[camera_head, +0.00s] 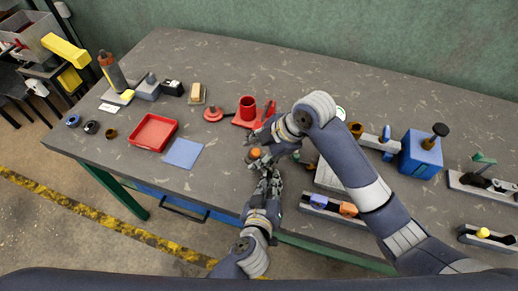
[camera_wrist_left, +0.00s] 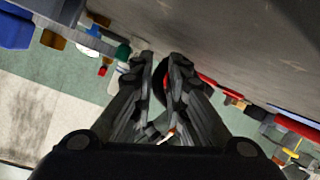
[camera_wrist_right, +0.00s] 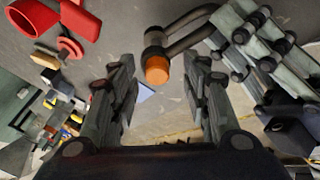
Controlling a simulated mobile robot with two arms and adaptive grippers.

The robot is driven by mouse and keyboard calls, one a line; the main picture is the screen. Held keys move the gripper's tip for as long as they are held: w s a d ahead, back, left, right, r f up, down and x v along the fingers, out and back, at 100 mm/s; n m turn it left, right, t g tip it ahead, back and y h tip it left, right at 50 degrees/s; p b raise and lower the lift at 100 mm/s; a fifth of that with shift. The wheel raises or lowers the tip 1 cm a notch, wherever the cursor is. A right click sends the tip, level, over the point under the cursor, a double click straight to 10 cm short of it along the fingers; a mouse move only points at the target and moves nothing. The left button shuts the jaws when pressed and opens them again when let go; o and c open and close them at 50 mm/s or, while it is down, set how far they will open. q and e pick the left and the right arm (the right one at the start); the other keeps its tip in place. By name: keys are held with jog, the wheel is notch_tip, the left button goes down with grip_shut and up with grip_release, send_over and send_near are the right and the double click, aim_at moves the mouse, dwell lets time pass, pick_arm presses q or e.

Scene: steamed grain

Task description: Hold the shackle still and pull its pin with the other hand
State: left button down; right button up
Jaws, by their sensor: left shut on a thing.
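The shackle (camera_wrist_right: 188,32) is a dark grey metal bow. Its pin (camera_wrist_right: 157,69) has an orange end that faces the right wrist camera; the orange end also shows in the head view (camera_head: 256,153). My left gripper (camera_head: 267,172) is shut on the shackle's bow and holds it above the table's front edge. In the left wrist view its fingers (camera_wrist_left: 167,72) hide most of the shackle. My right gripper (camera_wrist_right: 160,72) is open, one finger on each side of the orange end, with gaps visible on both sides.
The grey table (camera_head: 330,75) carries a red tray (camera_head: 153,132), a blue mat (camera_head: 183,153) and a red cup (camera_head: 247,108) on a red base. A blue box (camera_head: 421,154) and several tool holders stand at the right. The table's back middle is clear.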

aim_at(258, 154)
pick_arm(q)
jog(key=shift+r, duration=0.2)
pick_arm(e)
grip_shut()
pick_arm(q)
jog(key=shift+d, duration=0.1)
pick_arm(e)
jog(key=shift+r, duration=0.1)
jog(key=shift+r, duration=1.35)
pick_arm(q)
jog(key=shift+s+d+f, duration=0.1)
jog(key=shift+f, duration=0.15)
pick_arm(e)
jog(key=shift+w+a+r, duration=0.15)
jog(key=shift+r, duration=1.7)
pick_arm(q)
jog(key=shift+r, duration=0.1)
